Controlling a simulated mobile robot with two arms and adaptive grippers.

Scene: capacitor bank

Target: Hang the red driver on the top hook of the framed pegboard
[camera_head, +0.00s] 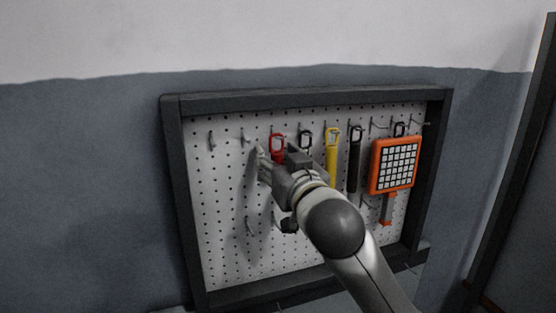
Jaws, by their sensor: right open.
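The red driver (277,142) is against the framed pegboard (220,255), at the upper middle. Its looped red top shows at a hook in the top row and it looks hung there. Its lower part is hidden behind my right gripper. My right gripper (264,163) is open, just in front of and below the red loop. I cannot tell whether its fingers touch the driver. My left gripper is not in view.
Empty hooks show at upper left (211,141). The dark frame (300,97) sticks out around the board.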

